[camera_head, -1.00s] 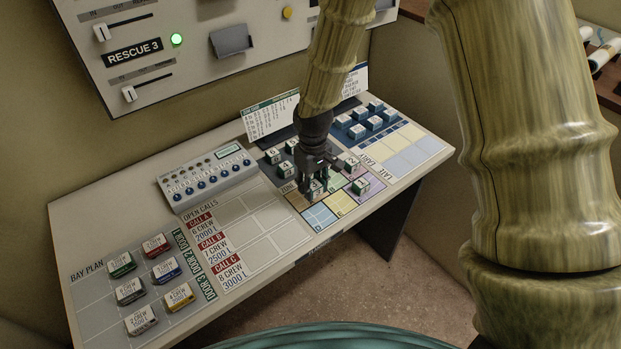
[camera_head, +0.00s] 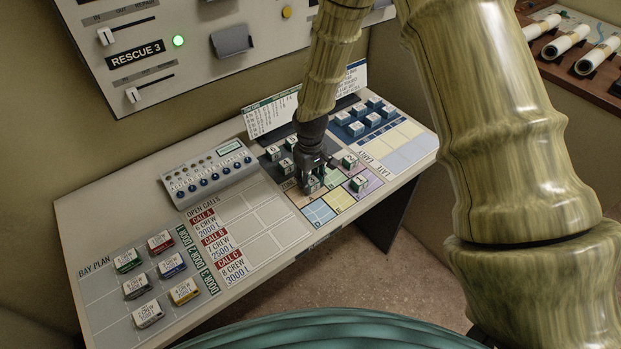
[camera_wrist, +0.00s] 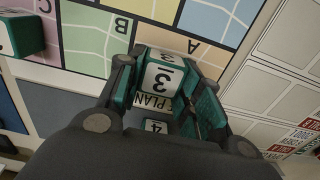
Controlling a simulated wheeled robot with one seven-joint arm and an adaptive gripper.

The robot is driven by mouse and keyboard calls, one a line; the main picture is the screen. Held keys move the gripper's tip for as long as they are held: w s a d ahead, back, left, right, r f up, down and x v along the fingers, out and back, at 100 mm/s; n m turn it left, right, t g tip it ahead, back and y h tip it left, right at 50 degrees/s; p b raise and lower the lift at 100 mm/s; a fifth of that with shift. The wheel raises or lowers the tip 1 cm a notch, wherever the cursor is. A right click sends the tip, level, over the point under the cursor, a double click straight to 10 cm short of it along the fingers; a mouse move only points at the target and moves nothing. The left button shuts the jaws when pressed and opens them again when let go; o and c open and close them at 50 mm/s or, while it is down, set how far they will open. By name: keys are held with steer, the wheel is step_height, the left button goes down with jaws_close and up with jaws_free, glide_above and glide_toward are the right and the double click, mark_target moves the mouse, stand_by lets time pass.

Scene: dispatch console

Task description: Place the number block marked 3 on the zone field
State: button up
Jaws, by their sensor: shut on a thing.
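The white-and-green number block marked 3 (camera_head: 313,185) is between my gripper's fingers (camera_head: 314,178) at the coloured zone grid. In the wrist view, my gripper (camera_wrist: 160,85) is shut on the block (camera_wrist: 163,76), whose 3 faces the camera. There it overlaps the near edge of the tan field A (camera_wrist: 185,45) and the strip lettered PLAN. I cannot tell whether it touches the board. Green field B (camera_wrist: 100,40) lies beside A. Block 1 (camera_head: 359,184) and block 2 (camera_head: 349,161) stand on the grid's right side.
Block 4 (camera_head: 286,165) and other number blocks stand on the dark area behind. Blue-based blocks (camera_head: 356,128) stand at the back right. A grey button box (camera_head: 207,172) is left of the grid. The blue field (camera_head: 318,212) and yellow field (camera_head: 340,199) are bare.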

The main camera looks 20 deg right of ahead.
mark_target(310, 179)
steer(key=shift+f, duration=0.2)
steer(key=o, duration=0.9)
steer(key=shift+r, duration=0.1)
step_height(310, 179, up, 12)
steer(key=b, duration=0.4)
steer(key=shift+r, duration=0.1)
